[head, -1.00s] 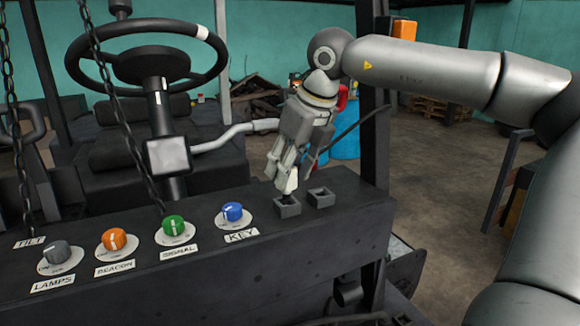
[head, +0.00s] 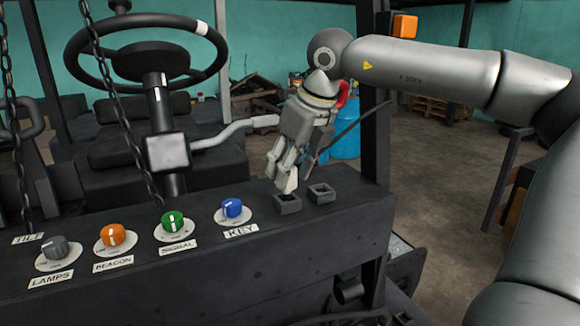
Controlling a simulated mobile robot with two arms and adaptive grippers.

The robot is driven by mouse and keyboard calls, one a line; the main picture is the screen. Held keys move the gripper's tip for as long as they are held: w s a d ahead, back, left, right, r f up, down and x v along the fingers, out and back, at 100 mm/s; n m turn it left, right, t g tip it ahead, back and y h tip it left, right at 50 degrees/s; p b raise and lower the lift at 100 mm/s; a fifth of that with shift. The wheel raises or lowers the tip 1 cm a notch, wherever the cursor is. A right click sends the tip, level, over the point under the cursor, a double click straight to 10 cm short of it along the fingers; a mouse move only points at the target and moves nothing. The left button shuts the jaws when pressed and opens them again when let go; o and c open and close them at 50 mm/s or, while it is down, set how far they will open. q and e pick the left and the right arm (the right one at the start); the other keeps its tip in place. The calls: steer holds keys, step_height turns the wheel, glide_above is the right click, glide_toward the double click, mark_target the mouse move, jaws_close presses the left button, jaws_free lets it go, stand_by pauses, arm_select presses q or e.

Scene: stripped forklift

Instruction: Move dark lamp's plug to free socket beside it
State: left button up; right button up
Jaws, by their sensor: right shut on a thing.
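My right gripper (head: 286,185) is shut just above the left socket (head: 287,204) on the dark console. The plug it grips is hidden between the fingers. A dark cable (head: 350,127) runs from behind the gripper up to the right, to the post. The left socket's opening shows below the fingertips; I cannot tell whether the plug's tip is still in it. The right socket (head: 321,194) beside it is empty. An orange lamp (head: 404,26) sits high on the post. My left gripper is out of view.
The console (head: 180,285) carries the LAMPS (head: 56,248), BEACON (head: 112,237), SIGNAL (head: 174,222) and KEY (head: 233,208) knobs. A steering wheel (head: 148,50) and chains stand behind and left. A dark post (head: 375,160) rises close to the right of the sockets.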

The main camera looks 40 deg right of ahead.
steer(key=shift+s+f+b, duration=0.1)
steer(key=shift+f+b, duration=0.6)
steer(key=shift+f, duration=0.15)
stand_by(0.5)
steer(key=o, duration=1.1)
steer(key=shift+r, duration=0.1)
steer(key=v, duration=1.2)
